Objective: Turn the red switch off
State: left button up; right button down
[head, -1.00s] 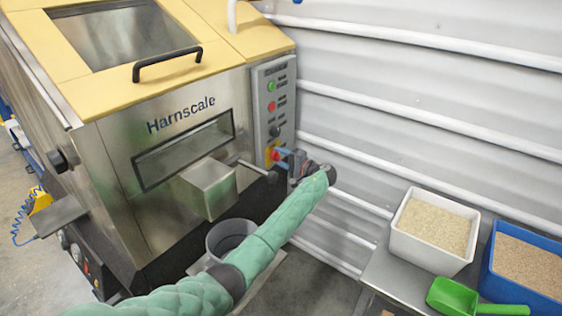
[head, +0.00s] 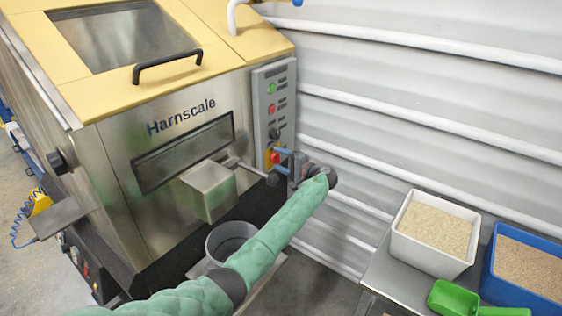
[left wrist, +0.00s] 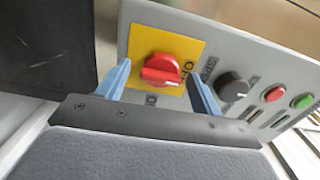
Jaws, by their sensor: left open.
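The red rotary switch (left wrist: 160,69) sits on a yellow plate (left wrist: 188,47) on the grey control panel, in the left wrist view. Its ridge lies roughly across that picture; lettering beside it is partly legible, and I cannot tell its setting for sure. In the head view the switch (head: 276,157) is at the panel's lower end, partly covered by my gripper. My left gripper (head: 284,159) is open in front of it. In the left wrist view, its blue fingers (left wrist: 158,76) stand on either side of the knob, with visible gaps. Contact is not visible. My right gripper is not in view.
A black knob (left wrist: 233,87), a red button (left wrist: 275,94) and a green button (left wrist: 302,101) share the panel. The steel hopper machine (head: 100,150) stands left, with a grey bucket (head: 215,240) below its chute. A white bin (head: 425,258) and blue bin (head: 492,285) stand right.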

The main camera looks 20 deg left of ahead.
pick_arm(q)
jog(key=v, duration=0.7)
jog(key=shift+s+d+b, duration=0.15)
jog(key=shift+d+b, duration=0.15)
jog(key=shift+b, duration=0.1)
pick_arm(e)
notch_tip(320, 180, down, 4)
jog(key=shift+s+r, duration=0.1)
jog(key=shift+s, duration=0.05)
